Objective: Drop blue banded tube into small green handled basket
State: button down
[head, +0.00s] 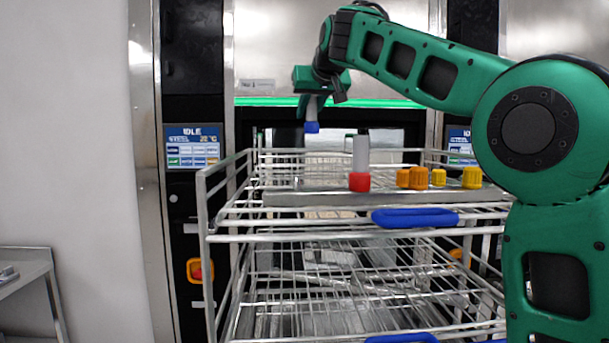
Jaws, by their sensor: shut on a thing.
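My gripper (318,100) hangs above the back of the wire rack, shut on the blue banded tube. The tube's blue band (312,127) shows at its lower end. Its upper part is mostly hidden by the fingers. The tube hangs roughly upright and looks clear of the rack; its exact height is hard to tell. I cannot make out a small green handled basket in this view.
A wire rack cart (232,238) with blue handles (415,218) stands ahead. On its upper ledge are a red-banded tube (360,160), upright, and several yellow-orange caps (472,177). Washer panels reading IDLE (193,146) stand behind. A metal side table (25,262) is at left.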

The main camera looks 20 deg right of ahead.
jog(key=shift+f, duration=1.7)
jog(key=c, duration=1.5)
grip_release()
jog(key=shift+o, duration=0.2)
jog(key=v, duration=1)
jog(key=shift+s+r, duration=0.15)
jog(key=shift+s, duration=0.2)
